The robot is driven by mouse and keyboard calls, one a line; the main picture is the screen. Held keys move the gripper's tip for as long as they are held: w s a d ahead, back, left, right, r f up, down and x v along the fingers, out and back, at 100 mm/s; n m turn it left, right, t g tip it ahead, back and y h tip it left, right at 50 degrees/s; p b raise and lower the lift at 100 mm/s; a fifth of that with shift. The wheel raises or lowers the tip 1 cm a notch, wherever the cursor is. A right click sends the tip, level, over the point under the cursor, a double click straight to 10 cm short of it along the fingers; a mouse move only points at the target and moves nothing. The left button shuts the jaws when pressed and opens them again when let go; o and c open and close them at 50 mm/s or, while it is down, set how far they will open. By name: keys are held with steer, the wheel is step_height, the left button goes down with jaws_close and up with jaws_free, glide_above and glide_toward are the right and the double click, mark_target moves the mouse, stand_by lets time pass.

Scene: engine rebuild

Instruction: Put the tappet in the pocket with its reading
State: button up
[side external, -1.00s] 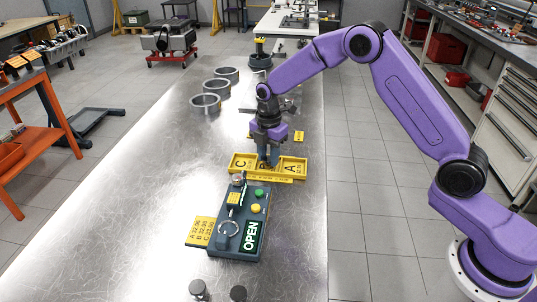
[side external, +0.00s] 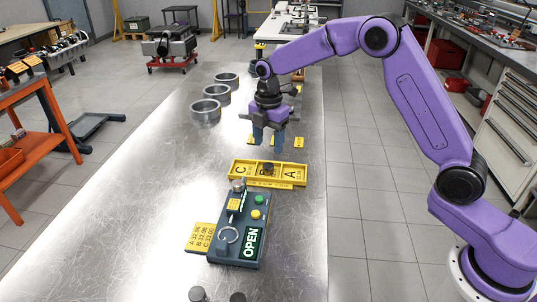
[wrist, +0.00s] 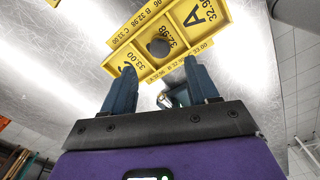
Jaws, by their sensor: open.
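The tappet (side external: 268,168), a small dark round part, sits in the middle pocket, B, of the yellow tray (side external: 240,180). In the wrist view, the tappet (wrist: 158,47) shows as a dark disc in the pocket marked 32.98, between A and C of the tray (wrist: 207,14). My gripper (side external: 268,146) is open and empty, above and apart from the tray. In the wrist view its two blue fingers (wrist: 160,68) are spread. The grey gauge box (side external: 225,251) stands in front of the tray; its display (side external: 251,243) reads OPEN.
A yellow card (side external: 200,238) with A, B, C values lies left of the gauge box. Two dark round parts (side external: 197,293) (side external: 238,297) stand at the front edge. Several metal rings (side external: 205,112) stand at the back left. The table's left side is clear.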

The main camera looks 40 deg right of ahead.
step_height(320, 180, up, 5)
steer(key=s+a+r+m, duration=0.1)
steer(key=s+a+m, duration=0.1)
steer(key=s, duration=0.7)
steer(key=s+a+r+m, duration=0.1)
steer(key=s+r+m, duration=0.1)
steer(key=s, duration=0.8)
steer(key=s+d+f+m, duration=0.1)
steer(key=s+d, duration=0.3)
steer(key=s, duration=0.6)
steer(key=s+d+f+m, duration=0.2)
steer(key=s+d+m, duration=0.2)
steer(key=s, duration=0.7)
steer(key=shift+w+r, duration=0.1)
